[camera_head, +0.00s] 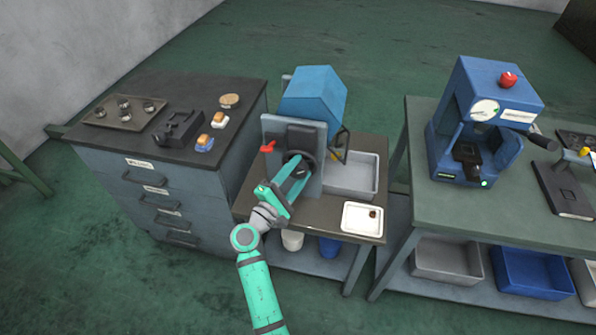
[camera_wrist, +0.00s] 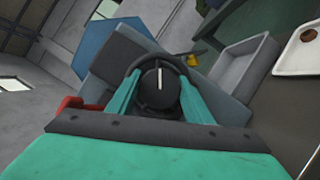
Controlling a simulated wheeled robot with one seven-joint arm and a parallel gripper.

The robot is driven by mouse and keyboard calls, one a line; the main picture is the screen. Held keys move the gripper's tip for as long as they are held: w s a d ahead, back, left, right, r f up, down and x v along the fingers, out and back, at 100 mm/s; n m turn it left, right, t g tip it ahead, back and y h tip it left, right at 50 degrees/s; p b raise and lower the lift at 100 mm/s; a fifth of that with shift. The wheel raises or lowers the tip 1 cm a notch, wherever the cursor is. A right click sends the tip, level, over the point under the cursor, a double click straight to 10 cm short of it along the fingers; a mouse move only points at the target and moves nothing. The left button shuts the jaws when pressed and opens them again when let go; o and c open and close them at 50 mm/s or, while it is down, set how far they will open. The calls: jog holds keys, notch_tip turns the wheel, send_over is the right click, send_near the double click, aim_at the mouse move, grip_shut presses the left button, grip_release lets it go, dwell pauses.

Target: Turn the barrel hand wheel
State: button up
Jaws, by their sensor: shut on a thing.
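The barrel hand wheel (camera_head: 304,160) is a dark round wheel on the grey front plate of a blue-hooded machine (camera_head: 313,94). My gripper (camera_head: 297,171) is at the wheel, with its teal fingers shut on it. In the wrist view the wheel (camera_wrist: 158,63) shows as a dark rim between the fingers, around a black hub with a white line. The white line stands nearly upright in that view. The fingers hide part of the wheel's sides, and my gripper's body hides its lower part.
A red lever (camera_head: 267,147) sticks out left of the wheel. A grey tray (camera_head: 352,178) and a white tray (camera_head: 362,218) with a small brown piece stand to the right. A drawer cabinet (camera_head: 150,190) stands at left, and a blue press (camera_head: 484,120) on a bench at right.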

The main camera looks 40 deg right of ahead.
jog(key=m+y, duration=0.1)
jog(key=m, duration=0.1)
jog(key=m+g+y, duration=0.1)
jog(key=m, duration=0.2)
jog(key=shift+f, duration=0.1)
jog(key=shift+m, duration=0.3)
dwell(0.4)
jog(key=o, duration=1)
jog(key=shift+o, duration=0.2)
jog(key=v, duration=1)
jog(key=shift+s+a, duration=0.15)
jog(key=shift+a, duration=0.25)
